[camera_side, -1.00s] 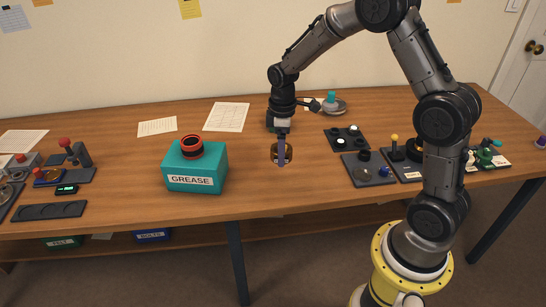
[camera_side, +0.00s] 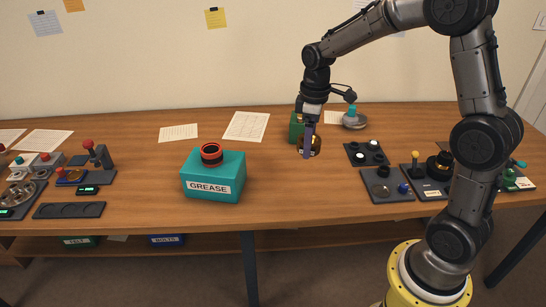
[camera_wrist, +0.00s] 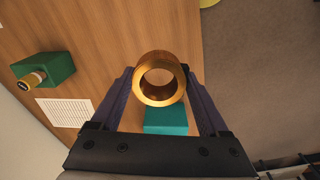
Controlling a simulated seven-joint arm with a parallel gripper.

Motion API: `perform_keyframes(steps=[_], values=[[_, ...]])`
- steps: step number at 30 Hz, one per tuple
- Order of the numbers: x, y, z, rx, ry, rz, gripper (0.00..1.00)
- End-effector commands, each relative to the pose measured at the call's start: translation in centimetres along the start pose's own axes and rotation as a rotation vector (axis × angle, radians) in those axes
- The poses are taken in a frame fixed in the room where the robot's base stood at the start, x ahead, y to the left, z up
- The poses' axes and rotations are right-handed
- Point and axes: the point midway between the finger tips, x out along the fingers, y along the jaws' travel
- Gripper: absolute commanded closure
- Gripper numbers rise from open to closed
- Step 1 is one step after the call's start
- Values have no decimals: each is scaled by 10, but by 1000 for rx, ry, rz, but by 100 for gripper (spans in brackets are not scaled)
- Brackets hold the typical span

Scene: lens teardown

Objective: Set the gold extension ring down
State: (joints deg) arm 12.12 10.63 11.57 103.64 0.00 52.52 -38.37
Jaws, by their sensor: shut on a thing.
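The gold extension ring (camera_wrist: 160,98) is between the two fingers of my gripper (camera_wrist: 157,72) in the wrist view, with its round opening towards the camera. The fingers are shut on its sides. In the side view my gripper (camera_side: 308,150) points down, and the ring (camera_side: 316,147) shows partly behind the near finger. The ring is over the middle-back of the bench, right of the grease box. I cannot tell whether its underside touches the bench top.
The teal grease box (camera_side: 212,180) with a red-rimmed top stands to the left. A green box (camera_side: 296,128) is close behind my gripper. Dark trays (camera_side: 367,154) with small parts lie to the right. Bare wood (camera_side: 290,190) lies in front of the ring.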

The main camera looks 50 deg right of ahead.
Motion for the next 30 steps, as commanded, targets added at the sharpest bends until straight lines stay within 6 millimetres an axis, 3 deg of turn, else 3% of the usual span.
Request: perform_keyframes(steps=[7,17,30], values=[[9,41,-38,55,-2,-1,84],[32,59,-52,66,-22,-17,84],[70,107,-109,66,-23,-17,84]])
